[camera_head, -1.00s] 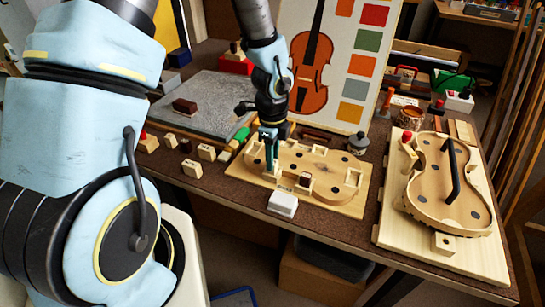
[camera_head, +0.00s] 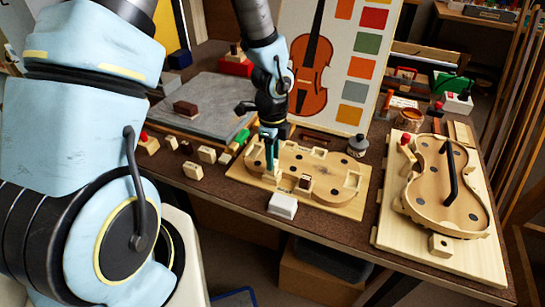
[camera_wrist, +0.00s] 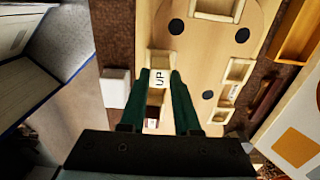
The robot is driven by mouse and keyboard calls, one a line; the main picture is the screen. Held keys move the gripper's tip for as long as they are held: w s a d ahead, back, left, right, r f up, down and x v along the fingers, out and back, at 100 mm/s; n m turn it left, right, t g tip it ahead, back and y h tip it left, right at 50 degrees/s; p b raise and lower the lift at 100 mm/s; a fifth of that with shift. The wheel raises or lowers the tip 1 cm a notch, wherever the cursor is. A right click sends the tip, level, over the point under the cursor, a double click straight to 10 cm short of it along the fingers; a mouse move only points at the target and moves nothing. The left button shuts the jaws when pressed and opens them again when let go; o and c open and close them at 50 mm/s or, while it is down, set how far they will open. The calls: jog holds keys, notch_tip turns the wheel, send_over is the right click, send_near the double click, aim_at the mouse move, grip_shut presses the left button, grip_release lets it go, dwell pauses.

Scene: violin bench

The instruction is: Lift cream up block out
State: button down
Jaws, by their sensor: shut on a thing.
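The cream block marked UP (camera_wrist: 160,78) is between my green fingertips in the wrist view, its lettering facing the camera. My gripper (camera_head: 271,157) is shut on it at the left end of the violin-shaped form on the wooden board (camera_head: 345,208). My gripper (camera_wrist: 159,85) hides most of the block in the head view. I cannot tell whether the block is clear of its pocket. The form has several rectangular pockets and dark round holes.
A brown block (camera_head: 305,182) sits in a front pocket. A white box (camera_head: 282,205) stands at the board's front edge. Several small blocks, including a cream one (camera_head: 193,171), lie to the left. A dark jar (camera_head: 357,146) stands behind, and a violin body (camera_head: 420,195) lies to the right.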

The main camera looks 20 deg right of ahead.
jog(key=shift+r+p, duration=2.1)
jog(key=shift+r, duration=0.4)
notch_tip(320, 180, up, 7)
jog(key=p, duration=0.5)
jog(key=shift+p, duration=0.4)
jog(key=shift+f, duration=0.1)
